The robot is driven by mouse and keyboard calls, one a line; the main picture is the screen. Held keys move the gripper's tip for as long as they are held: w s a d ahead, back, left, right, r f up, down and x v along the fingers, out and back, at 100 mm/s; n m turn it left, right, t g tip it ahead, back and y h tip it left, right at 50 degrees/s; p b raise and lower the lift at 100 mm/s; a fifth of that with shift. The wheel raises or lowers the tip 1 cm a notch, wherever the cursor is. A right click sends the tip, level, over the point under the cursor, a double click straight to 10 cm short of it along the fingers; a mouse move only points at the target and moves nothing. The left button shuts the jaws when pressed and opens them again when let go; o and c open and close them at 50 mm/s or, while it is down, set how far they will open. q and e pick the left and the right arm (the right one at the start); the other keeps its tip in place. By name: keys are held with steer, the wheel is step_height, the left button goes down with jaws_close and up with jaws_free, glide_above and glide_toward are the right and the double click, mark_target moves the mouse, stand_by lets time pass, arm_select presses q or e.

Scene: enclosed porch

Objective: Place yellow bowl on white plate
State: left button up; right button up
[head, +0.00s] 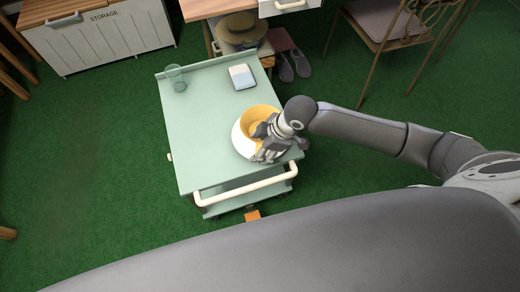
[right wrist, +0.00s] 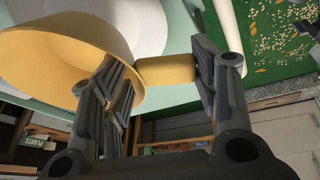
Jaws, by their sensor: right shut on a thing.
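The yellow bowl (head: 255,117) is over the white plate (head: 240,139) on the right side of the pale green cart top. The plate shows past the bowl's left and lower side. I cannot tell whether the bowl touches it. My right gripper (head: 268,143) is at the bowl's near right side and hides part of both. In the right wrist view, the bowl (right wrist: 60,50) fills the upper left, and a yellow part lies between the fingers of my right gripper (right wrist: 160,85), which is shut on it. The plate (right wrist: 145,25) shows behind. My left gripper is out of view.
A cream handle (head: 245,187) runs along the near edge. The cart's left half is mostly clear.

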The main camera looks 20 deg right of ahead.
steer(key=shift+w+f, duration=0.4)
steer(key=shift+f, duration=0.05)
step_height(320, 180, down, 3)
steer(key=shift+w+a+f, duration=0.1)
steer(key=shift+w+f, duration=0.05)
steer(key=shift+f, duration=0.05)
steer(key=o, duration=1.4)
steer(key=p+v, duration=0.1)
steer(key=v, duration=1.1)
